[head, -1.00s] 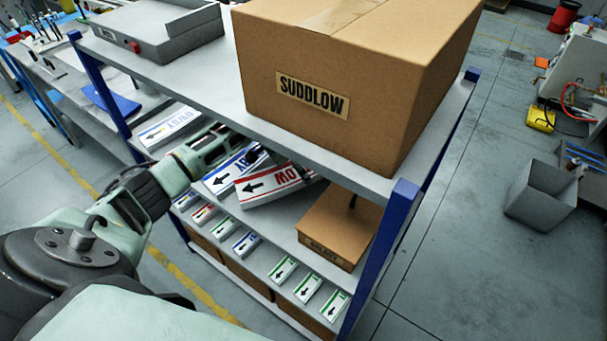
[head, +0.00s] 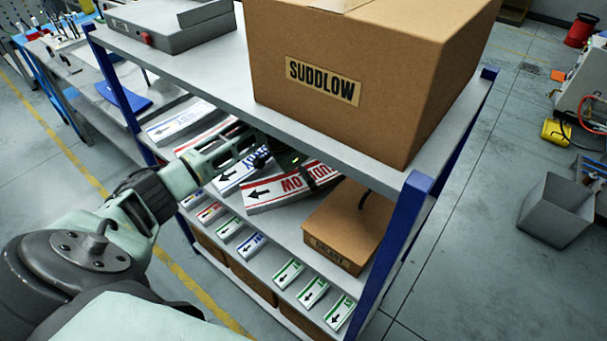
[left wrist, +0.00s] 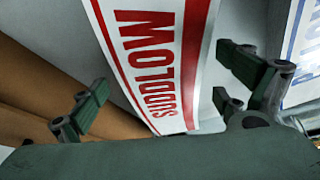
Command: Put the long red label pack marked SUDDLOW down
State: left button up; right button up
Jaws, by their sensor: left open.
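The long white pack with red stripes marked SUDDLOW (head: 268,193) lies on the middle shelf, at an angle beside a long blue-striped pack (head: 228,178). Its far end is partly hidden by my gripper and the upper shelf. My left gripper (head: 300,165) is at that pack under the upper shelf. In the left wrist view, its fingers (left wrist: 165,78) are spread apart on both sides of the red pack (left wrist: 160,60), with gaps visible. My right gripper is in neither view.
A large SUDDLOW carton (head: 345,105) stands on the upper shelf (head: 215,75), close above my arm. A smaller brown box (head: 345,228) is right of the red pack. Several small label packs (head: 288,272) lie along the front. A blue post (head: 392,240) is at the right.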

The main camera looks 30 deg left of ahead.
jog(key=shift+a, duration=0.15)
pick_arm(q)
jog(key=shift+a+r, duration=0.1)
jog(key=shift+r, duration=0.1)
jog(key=b+v, duration=0.1)
jog(key=v, duration=0.3)
jog(key=shift+r, duration=0.15)
jog(key=b, duration=0.4)
send_over(259, 196)
jog(key=w, duration=0.2)
jog(key=shift+d, duration=0.45)
jog(key=shift+s+a+r, duration=0.1)
jog(key=shift+s+a, duration=0.15)
jog(key=shift+s, duration=0.25)
jog(key=shift+s+a, duration=0.2)
jog(key=shift+s, duration=0.25)
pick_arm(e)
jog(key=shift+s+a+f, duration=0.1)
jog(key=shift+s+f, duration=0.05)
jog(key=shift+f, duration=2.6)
